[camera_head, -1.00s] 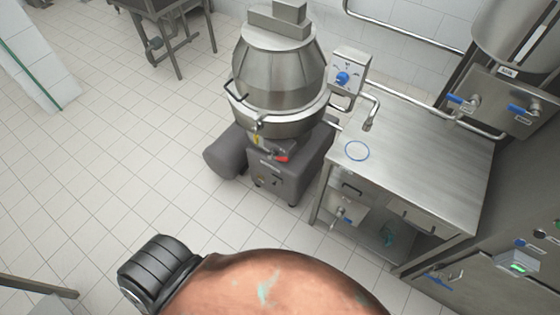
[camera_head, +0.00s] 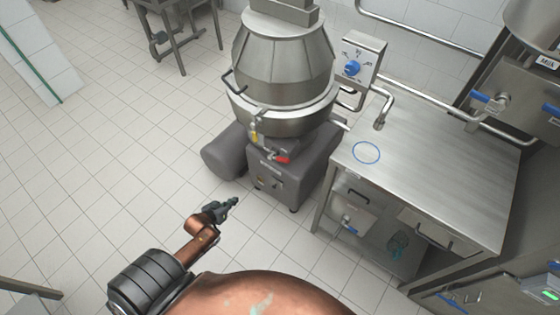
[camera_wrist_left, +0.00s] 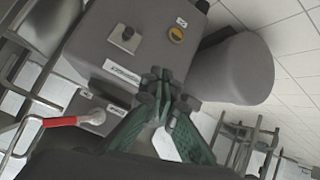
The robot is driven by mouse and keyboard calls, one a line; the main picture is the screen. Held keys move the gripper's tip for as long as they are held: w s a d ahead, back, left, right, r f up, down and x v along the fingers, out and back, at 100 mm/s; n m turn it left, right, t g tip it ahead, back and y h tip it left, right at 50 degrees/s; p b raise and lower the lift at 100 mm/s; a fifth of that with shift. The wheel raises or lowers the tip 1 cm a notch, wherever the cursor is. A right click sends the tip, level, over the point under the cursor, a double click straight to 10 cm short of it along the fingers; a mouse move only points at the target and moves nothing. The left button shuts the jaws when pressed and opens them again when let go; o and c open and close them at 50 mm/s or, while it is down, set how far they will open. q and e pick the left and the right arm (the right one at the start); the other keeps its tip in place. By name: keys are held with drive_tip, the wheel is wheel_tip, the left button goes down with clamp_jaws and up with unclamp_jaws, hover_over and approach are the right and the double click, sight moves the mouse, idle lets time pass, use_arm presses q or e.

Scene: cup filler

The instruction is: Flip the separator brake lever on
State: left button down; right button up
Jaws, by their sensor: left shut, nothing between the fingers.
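The separator (camera_head: 283,65) is a large steel machine with a conical top on a grey base (camera_head: 305,170). A lever with a red handle (camera_head: 280,159) is on its front, below the bowl; it also shows in the left wrist view (camera_wrist_left: 62,121), at left. I cannot read whether a label names it the brake lever. A small yellow part (camera_head: 254,137) is to its left. My left gripper (camera_head: 234,201) is shut and empty, in front of the base, below and left of the red handle. Its green fingers (camera_wrist_left: 163,78) meet in the wrist view, apart from the red handle.
A steel table (camera_head: 440,165) with a blue ring mark (camera_head: 367,152) stands right of the separator. A control box with a blue knob (camera_head: 353,68) is behind it. A grey motor housing (camera_head: 228,152) juts out at the base's left.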

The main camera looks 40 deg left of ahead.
sight(277, 159)
use_arm(q)
drive_tip(key=w+d+r+t+h+b, duration=0.1)
drive_tip(key=w+d+r+t+b, duration=0.1)
drive_tip(key=w+r, duration=0.4)
drive_tip(key=w+d+r+t+h+b, duration=0.2)
drive_tip(key=w+r, duration=0.4)
drive_tip(key=r, duration=0.9)
drive_tip(key=shift+w+d+r+t+b, duration=0.3)
drive_tip(key=shift+d+t+b, duration=0.1)
drive_tip(key=shift+d, duration=0.2)
use_arm(e)
drive_tip(key=shift+w+a+f, duration=0.1)
drive_tip(key=shift+w+f, duration=0.3)
drive_tip(key=shift+f, duration=0.25)
drive_tip(key=shift+w+a+f, duration=0.1)
drive_tip(key=shift+w+f, duration=0.3)
drive_tip(key=shift+f, duration=0.2)
